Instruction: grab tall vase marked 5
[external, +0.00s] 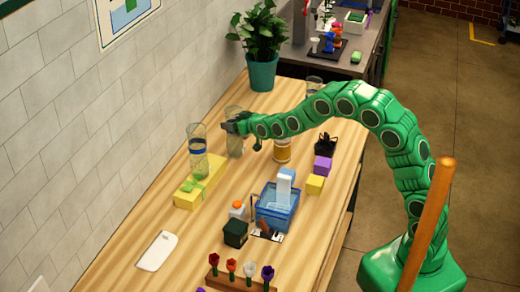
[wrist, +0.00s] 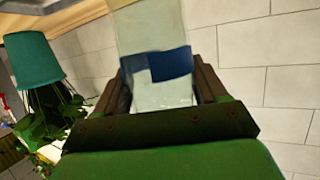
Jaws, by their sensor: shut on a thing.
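A tall clear glass vase (external: 235,147) stands near the wall, at the end of my green arm. My gripper (external: 230,127) is shut on it. In the wrist view the held vase (wrist: 150,30), with a blue band, is between the dark fingers of my gripper (wrist: 163,92). No number is readable on it. A second tall clear vase (external: 197,138) with a blue band stands to the left, apart from my gripper, by the yellow box. Another clear glass (external: 314,84) is at the back. I cannot read which is marked 5.
An amber jar (external: 282,152) is right of the held vase. A blue bin (external: 278,212) is in front. A teal potted plant (external: 262,72) stands behind. The tiled wall is close at left.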

